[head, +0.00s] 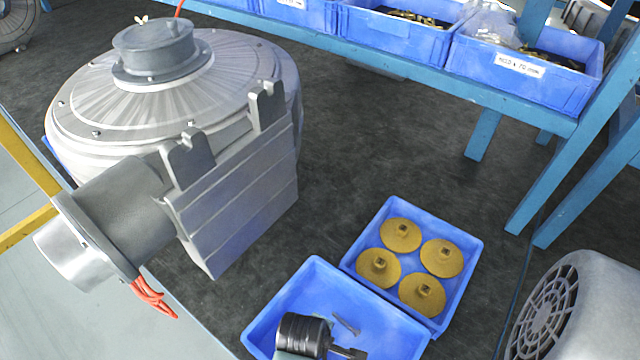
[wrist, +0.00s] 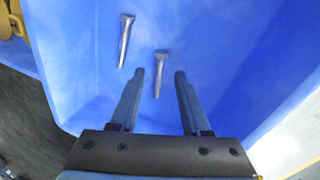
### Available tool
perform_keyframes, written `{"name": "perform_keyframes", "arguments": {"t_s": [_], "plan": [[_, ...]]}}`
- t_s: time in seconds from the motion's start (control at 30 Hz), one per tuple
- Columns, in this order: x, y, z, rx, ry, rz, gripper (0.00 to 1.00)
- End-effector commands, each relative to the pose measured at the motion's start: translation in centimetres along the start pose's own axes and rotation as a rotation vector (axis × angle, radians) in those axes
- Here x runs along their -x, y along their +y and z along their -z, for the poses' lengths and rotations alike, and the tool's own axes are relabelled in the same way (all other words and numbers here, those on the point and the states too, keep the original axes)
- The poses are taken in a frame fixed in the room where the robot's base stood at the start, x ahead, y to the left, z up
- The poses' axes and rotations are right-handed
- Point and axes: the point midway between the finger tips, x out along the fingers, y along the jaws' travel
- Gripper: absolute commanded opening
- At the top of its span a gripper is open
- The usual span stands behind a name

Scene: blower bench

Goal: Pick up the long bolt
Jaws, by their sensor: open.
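Two grey metal bolts lie in a blue tray (head: 268,318). In the wrist view, one bolt (wrist: 124,42) is left of my fingers, its head towards the top. The other bolt (wrist: 159,75) shows in the gap between my fingertips. The left one looks slightly longer, but I cannot tell for sure which is the long bolt. In the head view one bolt (head: 346,324) shows beside my gripper (head: 352,353); the other is hidden. My gripper (wrist: 160,72) is open and points down into the tray, with nothing held. I cannot tell its height above the bolts.
A second blue tray (head: 464,280) with several round brass-coloured parts adjoins behind. A blue rack (head: 480,83) with bins is at the back. Tray walls surround my gripper.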

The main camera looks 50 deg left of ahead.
Motion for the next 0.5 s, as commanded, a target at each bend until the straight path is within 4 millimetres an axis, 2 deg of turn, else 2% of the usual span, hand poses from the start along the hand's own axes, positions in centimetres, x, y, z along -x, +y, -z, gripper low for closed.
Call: {"name": "perform_keyframes", "arguments": {"t_s": [0.13,0.43,0.5], "plan": [[-1.6,0.0,-0.1,-0.001,0.0,0.0,0.47],[-2.0,-0.1,-0.1,-0.002,0.0,0.0,0.47],[-2.1,-0.1,-0.1,-0.002,0.0,0.001,0.36]]}}
